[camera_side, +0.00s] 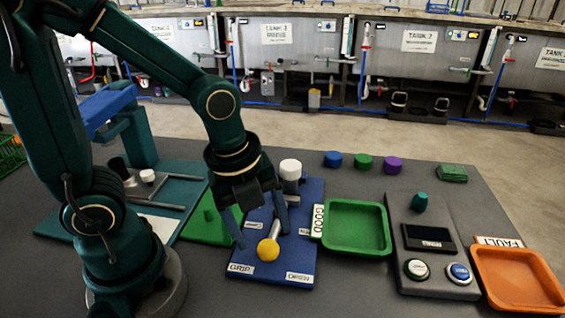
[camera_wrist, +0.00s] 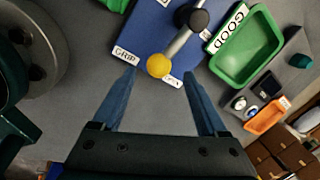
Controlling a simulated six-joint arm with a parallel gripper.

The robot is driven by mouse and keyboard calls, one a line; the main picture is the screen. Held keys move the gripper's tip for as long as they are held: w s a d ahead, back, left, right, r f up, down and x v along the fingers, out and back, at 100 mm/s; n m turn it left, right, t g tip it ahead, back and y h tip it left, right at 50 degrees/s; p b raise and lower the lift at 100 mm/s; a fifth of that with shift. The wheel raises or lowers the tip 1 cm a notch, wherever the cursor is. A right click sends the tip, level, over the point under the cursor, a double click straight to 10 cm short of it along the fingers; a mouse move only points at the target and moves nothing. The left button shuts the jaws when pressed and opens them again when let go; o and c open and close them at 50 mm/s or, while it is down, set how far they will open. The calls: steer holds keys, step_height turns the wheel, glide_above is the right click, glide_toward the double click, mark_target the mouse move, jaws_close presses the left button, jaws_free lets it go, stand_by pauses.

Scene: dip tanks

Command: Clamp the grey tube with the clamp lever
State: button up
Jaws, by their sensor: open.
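The clamp lever, a silver rod with a yellow ball knob (camera_side: 268,249), is on a blue base plate (camera_side: 258,270). Its knob also shows in the wrist view (camera_wrist: 158,66), between the GRIP label (camera_wrist: 125,54) and the OPEN label (camera_wrist: 172,80). My gripper (camera_side: 262,238) is open and points down over the plate, one finger on each side of the lever. In the wrist view its fingertips (camera_wrist: 159,74) flank the knob with gaps. A white-topped cylinder with a greyish lower part (camera_side: 290,180) stands at the plate's back; I cannot tell whether it is the grey tube.
Right of the plate are a green GOOD tray (camera_side: 356,251), a grey button box (camera_side: 440,283) and an orange FAULT tray (camera_side: 518,304). Blue, green and purple caps (camera_side: 363,162) lie behind. A teal fixture (camera_side: 185,175) stands left.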

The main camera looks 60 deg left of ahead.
steer(key=shift+s+r, duration=0.15)
steer(key=shift+r, duration=0.45)
